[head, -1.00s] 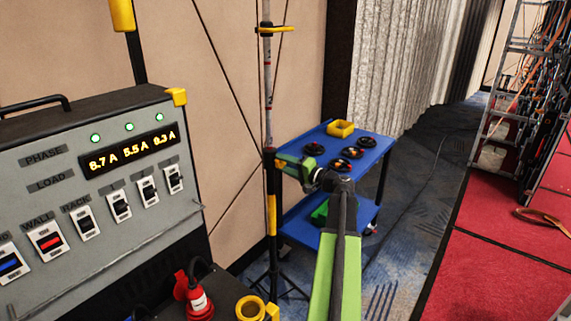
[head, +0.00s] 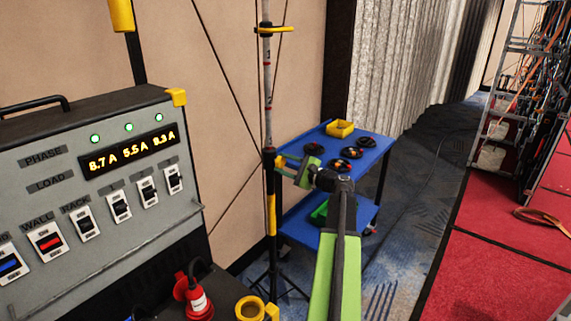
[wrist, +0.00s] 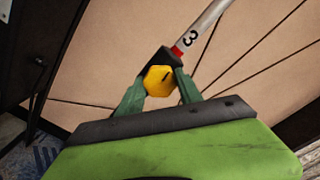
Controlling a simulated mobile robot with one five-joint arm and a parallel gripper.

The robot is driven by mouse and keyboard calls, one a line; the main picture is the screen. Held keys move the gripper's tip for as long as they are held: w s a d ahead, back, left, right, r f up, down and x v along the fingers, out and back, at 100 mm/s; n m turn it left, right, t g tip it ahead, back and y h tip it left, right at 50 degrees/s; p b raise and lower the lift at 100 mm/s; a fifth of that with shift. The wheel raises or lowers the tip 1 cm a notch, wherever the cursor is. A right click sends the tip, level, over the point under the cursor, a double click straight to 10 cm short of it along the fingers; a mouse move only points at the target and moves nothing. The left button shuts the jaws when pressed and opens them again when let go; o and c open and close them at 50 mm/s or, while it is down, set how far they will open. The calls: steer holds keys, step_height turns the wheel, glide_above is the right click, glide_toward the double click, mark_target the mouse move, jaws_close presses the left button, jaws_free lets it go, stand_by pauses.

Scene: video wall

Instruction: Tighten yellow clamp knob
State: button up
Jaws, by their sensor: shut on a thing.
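The yellow clamp knob (wrist: 159,81) sits on a dark clamp at the pole and shows in the wrist view, with a dark line on its face. My gripper's two green fingers (wrist: 158,88) stand one on each side of it, shut on it. The pole has red marks and numbers, with a "3" near the clamp in the wrist view.
A grey power panel (head: 100,190) fills the left. Open carpet (head: 420,190) is to the right.

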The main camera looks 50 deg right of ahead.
steer(key=shift+f+m, duration=0.1)
steer(key=shift+m, duration=0.7)
steer(key=o, duration=1.4)
steer(key=shift+c, duration=0.2)
steer(key=s+d, duration=0.1)
steer(key=s, duration=1.6)
steer(key=shift+s+d, duration=0.25)
